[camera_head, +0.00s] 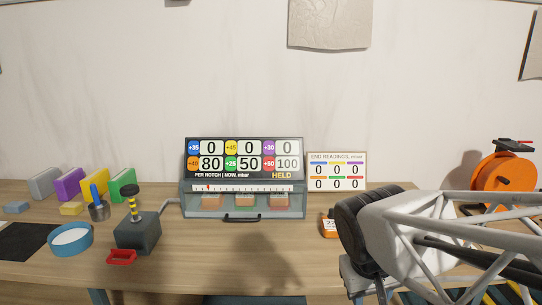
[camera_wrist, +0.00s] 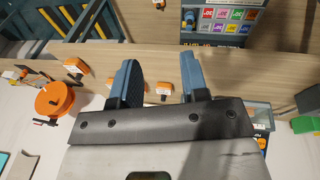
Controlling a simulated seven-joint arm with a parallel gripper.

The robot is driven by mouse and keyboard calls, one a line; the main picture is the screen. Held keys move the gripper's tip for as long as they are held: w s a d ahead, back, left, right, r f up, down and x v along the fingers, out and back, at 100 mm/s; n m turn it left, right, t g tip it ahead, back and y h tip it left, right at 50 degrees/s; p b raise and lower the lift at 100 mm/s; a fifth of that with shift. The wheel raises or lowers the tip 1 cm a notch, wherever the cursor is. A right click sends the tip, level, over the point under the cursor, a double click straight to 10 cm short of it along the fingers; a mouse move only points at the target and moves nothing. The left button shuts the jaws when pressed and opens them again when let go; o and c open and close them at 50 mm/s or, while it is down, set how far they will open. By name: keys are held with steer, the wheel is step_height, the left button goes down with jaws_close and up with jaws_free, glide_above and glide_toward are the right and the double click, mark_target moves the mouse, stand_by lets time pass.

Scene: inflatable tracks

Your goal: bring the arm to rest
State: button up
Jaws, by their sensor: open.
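My gripper (camera_wrist: 160,72) shows in the wrist view with its two blue-grey fingers spread apart. Nothing is gripped between them. A small orange piece with a white label (camera_wrist: 160,88) shows beyond the gap between the fingers, and I cannot tell how far below them it lies. In the head view my arm reaches in from the right over the wooden table (camera_head: 250,262). The fingers cannot be made out clearly there.
A display case (camera_head: 244,212) stands at the table's back, beside a readings card (camera_head: 337,172). An orange reel (camera_head: 502,180) stands at right. A grey box with a lever (camera_head: 137,232), a blue dish (camera_head: 71,240) and coloured blocks (camera_head: 95,183) are at left. The front middle is clear.

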steer(key=s, duration=0.2)
steer(key=s+y, duration=0.1)
steer(key=s+d+m+y, duration=0.1)
steer(key=s, duration=0.1)
steer(key=shift+s+f+t, duration=0.1)
steer(key=shift+s+t, duration=0.2)
steer(key=shift+s, duration=0.05)
steer(key=shift+w, duration=0.1)
stand_by(2.2)
